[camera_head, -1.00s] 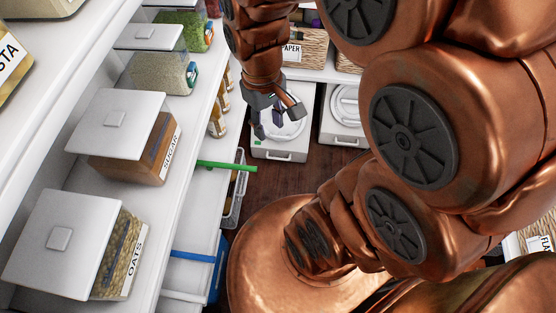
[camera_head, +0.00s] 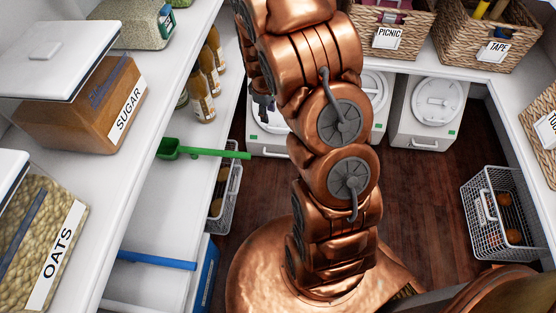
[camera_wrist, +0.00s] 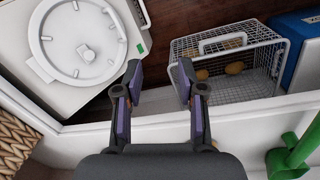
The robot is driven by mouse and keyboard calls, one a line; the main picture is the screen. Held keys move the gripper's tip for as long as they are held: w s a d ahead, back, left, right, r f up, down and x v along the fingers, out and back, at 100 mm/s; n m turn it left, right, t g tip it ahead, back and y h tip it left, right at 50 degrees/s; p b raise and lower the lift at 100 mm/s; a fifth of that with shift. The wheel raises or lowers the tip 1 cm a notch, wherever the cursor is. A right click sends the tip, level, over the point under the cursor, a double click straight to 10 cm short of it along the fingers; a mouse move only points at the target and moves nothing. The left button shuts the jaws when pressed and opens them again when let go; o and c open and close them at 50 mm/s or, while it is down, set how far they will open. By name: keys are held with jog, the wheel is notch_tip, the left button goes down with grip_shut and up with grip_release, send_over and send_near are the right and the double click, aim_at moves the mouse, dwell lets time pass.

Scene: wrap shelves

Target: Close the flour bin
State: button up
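White bins with round lids stand on the floor at the back in the head view: one at left (camera_head: 268,141), partly behind my arm, one behind the arm (camera_head: 374,97), and one at right (camera_head: 427,110). No flour label is readable, so I cannot tell which is the flour bin. In the wrist view, one white bin (camera_wrist: 60,92) sits at upper left with its round lid (camera_wrist: 84,38) lying over the top; whether it is fully seated is unclear. My gripper (camera_wrist: 157,85) is open and empty, right of that lid. In the head view it (camera_head: 263,104) is mostly hidden by my arm.
A wire basket (camera_wrist: 228,88) with round produce stands right of the bin. A green scoop (camera_head: 200,151) juts from the left shelf. Sugar (camera_head: 110,110) and oats (camera_head: 40,235) containers fill the shelf above. Woven baskets (camera_head: 390,25) line the back shelf.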

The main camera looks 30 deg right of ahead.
aim_at(278, 155)
jog(key=shift+w+d+f+n+t+b, duration=0.15)
jog(key=shift+w+d+f+n+b, duration=1.5)
jog(key=shift+f, duration=4.75)
jog(key=shift+w+d+f+m+t+b, duration=0.35)
jog(key=shift+d+f+b, duration=0.6)
jog(key=shift+f+b, duration=3.85)
jog(key=shift+w+d+f+n+b, duration=0.65)
jog(key=shift+d+f, duration=0.65)
jog(key=shift+f, duration=6.75)
jog(key=shift+w, duration=0.2)
grip_shut()
